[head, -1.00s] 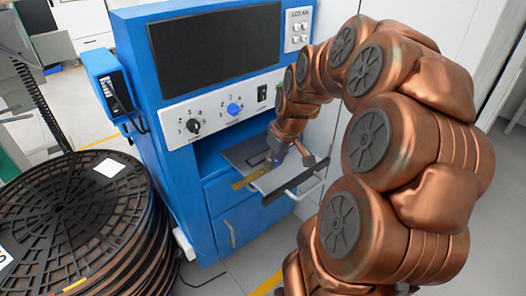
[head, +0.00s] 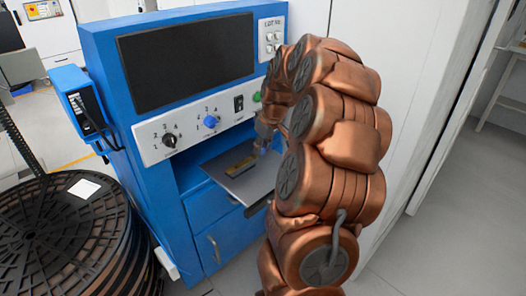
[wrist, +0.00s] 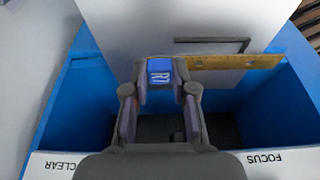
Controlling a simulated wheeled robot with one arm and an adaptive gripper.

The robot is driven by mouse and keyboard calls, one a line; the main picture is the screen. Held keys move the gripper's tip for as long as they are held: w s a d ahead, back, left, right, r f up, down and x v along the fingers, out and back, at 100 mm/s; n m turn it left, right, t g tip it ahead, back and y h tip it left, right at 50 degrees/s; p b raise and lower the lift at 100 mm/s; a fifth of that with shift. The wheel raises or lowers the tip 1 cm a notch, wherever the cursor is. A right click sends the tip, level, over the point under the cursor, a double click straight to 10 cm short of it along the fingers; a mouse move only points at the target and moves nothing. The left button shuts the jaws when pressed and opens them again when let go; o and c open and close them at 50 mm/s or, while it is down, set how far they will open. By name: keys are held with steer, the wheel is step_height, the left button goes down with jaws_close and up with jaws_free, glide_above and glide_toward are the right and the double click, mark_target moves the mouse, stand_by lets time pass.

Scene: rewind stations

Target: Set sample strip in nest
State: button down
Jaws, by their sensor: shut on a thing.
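The sample strip is a narrow yellow strip (head: 240,163) with a blue end block (wrist: 160,72) marked "R1". My gripper (wrist: 160,88) is shut on the blue block, and the yellow part (wrist: 230,62) sticks out to the right in the wrist view. In the head view my gripper (head: 264,147) is at the strip's right end, over the grey pull-out plate (head: 250,187). A dark outline (wrist: 212,41), perhaps the nest, shows on the plate beside the strip in the wrist view. Whether the strip touches the plate cannot be told.
The blue station has a dark screen (head: 188,62) and a knob panel (head: 195,125) above the plate's opening. Stacked black reels (head: 50,240) stand front left. Open floor (head: 440,230) lies to the right.

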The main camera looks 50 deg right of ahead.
mark_target(263, 158)
steer(key=shift+w+d+f, duration=0.15)
steer(key=shift+w+d, duration=0.4)
steer(key=shift+d, duration=0.15)
steer(key=shift+w+d+f, duration=0.15)
steer(key=shift+w+d, duration=0.4)
steer(key=shift+d, duration=0.1)
steer(key=shift+f+b, duration=0.6)
steer(key=shift+f, duration=1.1)
steer(key=c, duration=0.9)
jaws_free()
steer(key=shift+c, duration=0.2)
steer(key=shift+r, duration=0.15)
